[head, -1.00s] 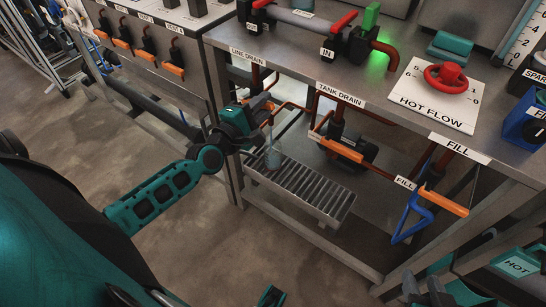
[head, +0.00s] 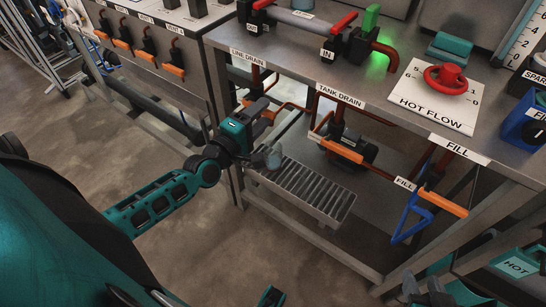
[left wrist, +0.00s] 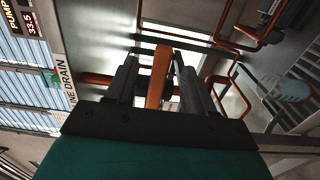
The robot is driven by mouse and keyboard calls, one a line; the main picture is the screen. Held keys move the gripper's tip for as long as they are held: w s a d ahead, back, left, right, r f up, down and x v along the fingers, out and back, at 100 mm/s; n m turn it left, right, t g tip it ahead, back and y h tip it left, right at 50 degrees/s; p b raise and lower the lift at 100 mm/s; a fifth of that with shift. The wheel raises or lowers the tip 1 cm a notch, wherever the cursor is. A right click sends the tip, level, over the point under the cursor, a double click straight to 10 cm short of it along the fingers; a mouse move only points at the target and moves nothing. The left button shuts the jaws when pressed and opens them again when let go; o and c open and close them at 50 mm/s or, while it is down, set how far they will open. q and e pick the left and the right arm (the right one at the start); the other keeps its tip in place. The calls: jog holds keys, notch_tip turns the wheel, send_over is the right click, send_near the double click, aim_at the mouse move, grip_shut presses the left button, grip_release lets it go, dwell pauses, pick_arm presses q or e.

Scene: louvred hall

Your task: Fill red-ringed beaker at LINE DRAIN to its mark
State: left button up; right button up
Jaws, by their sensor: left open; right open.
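My left gripper (head: 263,110) is at the LINE DRAIN label (head: 248,56) end of the bench, below the bench top. In the left wrist view its open fingers (left wrist: 160,75) stand on both sides of an orange valve handle (left wrist: 158,82); I cannot tell whether they touch it. The clear beaker (head: 273,157) stands on the slatted tray (head: 325,207), just below the gripper. It also shows at the right of the left wrist view (left wrist: 290,88). Its ring, mark and fill level are too small to read. My right gripper (head: 424,288) is open and seems empty at the lower right.
Orange handles for TANK DRAIN (head: 342,150) and FILL (head: 443,202) sit to the right under the bench. A red HOT FLOW wheel (head: 446,78) and a lit green part (head: 371,18) are on top. The floor (head: 180,245) in front is clear.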

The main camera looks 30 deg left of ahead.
pick_arm(q)
jog(key=s+p, duration=0.1)
jog(key=s, duration=0.4)
jog(key=shift+s+a, duration=0.2)
jog(key=s+a+p, duration=0.1)
jog(key=s, duration=1.2)
